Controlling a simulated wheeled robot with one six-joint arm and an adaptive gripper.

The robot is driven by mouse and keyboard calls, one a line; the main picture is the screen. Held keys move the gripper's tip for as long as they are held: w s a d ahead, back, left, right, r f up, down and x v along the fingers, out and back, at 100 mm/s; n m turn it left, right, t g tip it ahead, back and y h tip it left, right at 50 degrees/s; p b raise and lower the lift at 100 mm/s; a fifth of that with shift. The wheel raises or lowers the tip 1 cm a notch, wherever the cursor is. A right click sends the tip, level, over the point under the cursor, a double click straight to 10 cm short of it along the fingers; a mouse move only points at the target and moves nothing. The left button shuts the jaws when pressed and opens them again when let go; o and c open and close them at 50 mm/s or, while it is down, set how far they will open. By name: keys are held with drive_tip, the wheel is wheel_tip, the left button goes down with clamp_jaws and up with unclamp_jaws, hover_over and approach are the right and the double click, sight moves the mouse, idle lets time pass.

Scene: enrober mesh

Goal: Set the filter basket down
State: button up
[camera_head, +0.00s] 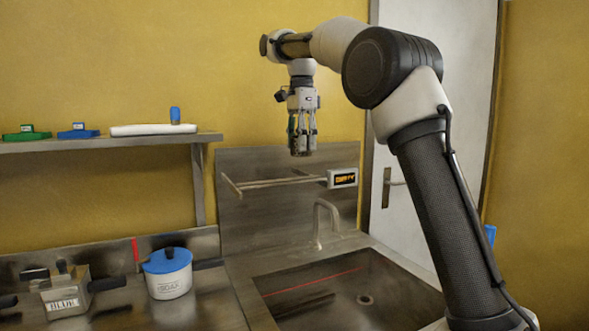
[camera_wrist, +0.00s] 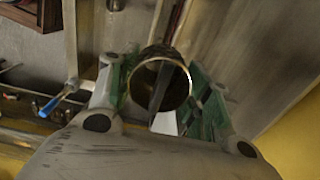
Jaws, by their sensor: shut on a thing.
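My gripper (camera_head: 302,132) is raised in the air in front of the yellow wall, above the rail over the sink. It is shut on the filter basket (camera_head: 299,149), a small round metal cup that hangs between the fingers. In the wrist view the basket (camera_wrist: 161,52) shows as a round metal rim with a dark inside. The green-padded fingers of my gripper (camera_wrist: 162,90) stand on both sides of it. The basket touches no surface that I can see.
A metal rail (camera_head: 275,183) with a lit sign (camera_head: 343,177) sits below my gripper. A sink (camera_head: 400,299) with a tap (camera_head: 320,222) is under it. A blue-lidded pot (camera_head: 168,284) marked SOAK and a metal box (camera_head: 66,297) marked BLUE stand left. A wall shelf (camera_head: 100,144) holds small items.

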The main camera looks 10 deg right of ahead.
wheel_tip(320, 180, down, 6)
drive_tip(key=shift+f, duration=0.15)
drive_tip(key=shift+f, duration=0.15)
drive_tip(key=o, duration=1)
